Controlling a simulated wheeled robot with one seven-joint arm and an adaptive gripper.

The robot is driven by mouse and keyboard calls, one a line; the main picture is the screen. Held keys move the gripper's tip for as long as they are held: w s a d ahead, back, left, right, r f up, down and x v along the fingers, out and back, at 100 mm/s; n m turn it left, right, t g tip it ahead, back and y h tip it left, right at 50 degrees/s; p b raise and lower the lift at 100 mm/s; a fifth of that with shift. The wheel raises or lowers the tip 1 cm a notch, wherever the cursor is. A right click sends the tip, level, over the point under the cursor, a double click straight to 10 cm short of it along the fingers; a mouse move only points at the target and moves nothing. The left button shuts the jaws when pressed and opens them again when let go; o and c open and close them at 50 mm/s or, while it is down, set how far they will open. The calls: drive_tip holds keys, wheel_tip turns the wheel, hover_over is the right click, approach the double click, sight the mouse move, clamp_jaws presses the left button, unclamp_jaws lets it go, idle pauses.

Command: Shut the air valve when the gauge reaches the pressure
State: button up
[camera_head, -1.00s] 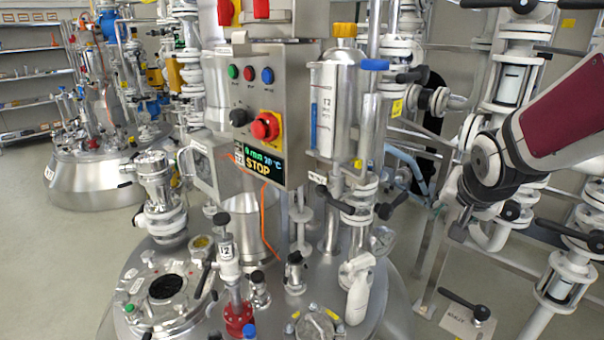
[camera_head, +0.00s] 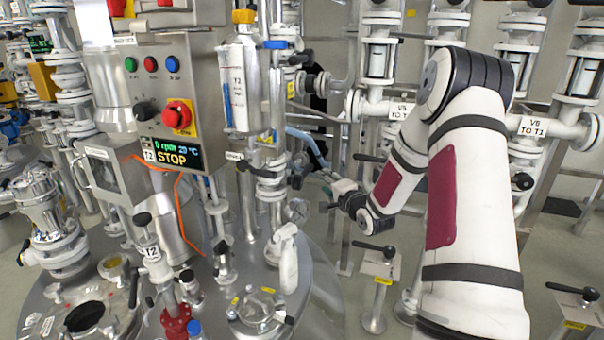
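My gripper (camera_head: 332,188) is small and far off, at the end of my arm, just right of and a little above the gauge in the picture. Its fingers blend with the pipes behind, so I cannot tell whether they are open or hold anything. No valve is readably marked as air. A black lever valve (camera_head: 375,250) stands on a short post below and right of my gripper, apart from it.
The control panel (camera_head: 158,100) shows STOP, 0 rpm and about 20 °C. Another lever stands on a post (camera_head: 575,300) at lower right. White-flanged pipes labelled V5 (camera_head: 402,111) and V6 (camera_head: 531,127) rise behind my arm.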

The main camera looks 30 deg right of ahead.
sight(307, 170)
drive_tip(key=w+b, duration=0.1)
drive_tip(key=w, duration=0.3)
drive_tip(key=w+d+f, duration=0.1)
drive_tip(key=w, duration=0.4)
drive_tip(key=w+b, duration=0.1)
drive_tip(key=w, duration=0.3)
drive_tip(key=shift+w+d+f+b, duration=0.15)
drive_tip(key=shift+d+f+b, duration=0.15)
drive_tip(key=shift+d+f, duration=0.05)
clamp_jaws()
